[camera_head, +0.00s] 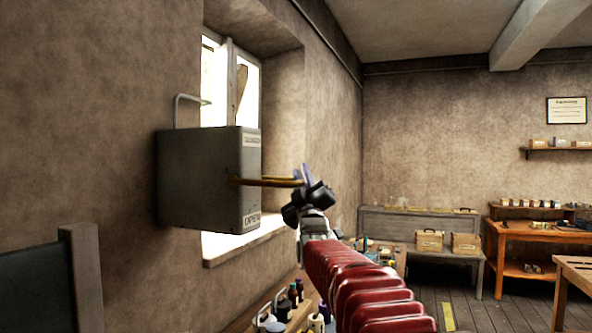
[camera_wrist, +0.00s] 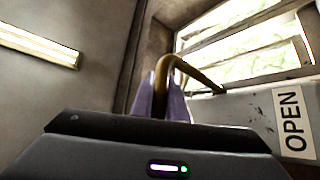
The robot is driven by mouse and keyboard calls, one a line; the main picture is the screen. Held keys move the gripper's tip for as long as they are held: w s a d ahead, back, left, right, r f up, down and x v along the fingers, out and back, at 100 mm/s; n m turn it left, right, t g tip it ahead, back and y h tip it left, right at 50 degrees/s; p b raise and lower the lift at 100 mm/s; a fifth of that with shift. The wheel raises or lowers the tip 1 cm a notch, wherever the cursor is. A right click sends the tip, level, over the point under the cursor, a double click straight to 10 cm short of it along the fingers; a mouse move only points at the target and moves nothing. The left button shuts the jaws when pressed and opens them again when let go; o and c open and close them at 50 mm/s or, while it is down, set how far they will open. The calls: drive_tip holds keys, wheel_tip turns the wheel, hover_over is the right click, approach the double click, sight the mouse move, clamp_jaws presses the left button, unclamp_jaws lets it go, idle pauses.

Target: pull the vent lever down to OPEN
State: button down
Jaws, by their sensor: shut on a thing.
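The vent lever (camera_head: 265,182) is a thin brass-coloured rod. It sticks out about level from the side of a grey box (camera_head: 200,180) on the wall, roughly midway between an upper label (camera_head: 251,140), too small to read, and the OPEN label (camera_head: 251,221) at the bottom. My gripper (camera_head: 303,176) is shut on the lever's outer end. In the wrist view, the curved end of the lever (camera_wrist: 183,66) runs down between the purple fingers of my gripper (camera_wrist: 161,103). The OPEN label (camera_wrist: 293,122) shows at the right there. The fingers partly hide the gripped end.
A window (camera_head: 247,90) in a deep recess is behind the box, with a bent pipe (camera_head: 178,108) above the box. Several bottles (camera_head: 295,293) stand on a bench below. A dark panel (camera_head: 35,290) is at lower left. Floor is open at right.

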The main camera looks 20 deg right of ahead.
wheel_tip(320, 180, down, 10)
drive_tip(key=w+m+g+h, duration=0.1)
drive_tip(key=m+g+h, duration=0.1)
drive_tip(key=m+h, duration=0.7)
drive_tip(key=shift+a+r+m+g+h, duration=0.2)
drive_tip(key=shift+m+g+h, duration=0.2)
drive_tip(key=shift+m, duration=0.5)
drive_tip(key=c, duration=2.1)
unclamp_jaws()
drive_tip(key=o, duration=0.4)
drive_tip(key=shift+r, duration=0.1)
drive_tip(key=shift+c, duration=0.2)
drive_tip(key=shift+a, duration=0.1)
drive_tip(key=shift+r, duration=0.1)
drive_tip(key=shift+s+a, duration=0.1)
drive_tip(key=v, duration=1.3)
drive_tip(key=shift+s+f, duration=0.2)
drive_tip(key=shift+f, duration=0.15)
